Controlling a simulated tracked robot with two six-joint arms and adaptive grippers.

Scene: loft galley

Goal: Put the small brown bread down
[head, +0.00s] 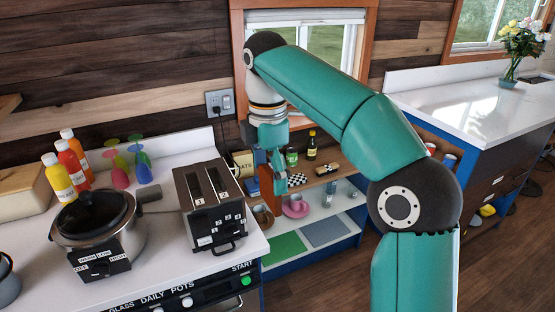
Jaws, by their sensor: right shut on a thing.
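My right gripper (272,163) points down in front of the low shelf unit below the window. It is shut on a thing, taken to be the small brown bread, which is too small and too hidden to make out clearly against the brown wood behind. I cannot tell whether it touches a surface. My left gripper is out of view.
The left counter carries a toaster (211,200), a pot (98,222), sauce bottles (70,160) and coloured glasses (142,166). The white right counter (465,100) is mostly clear.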

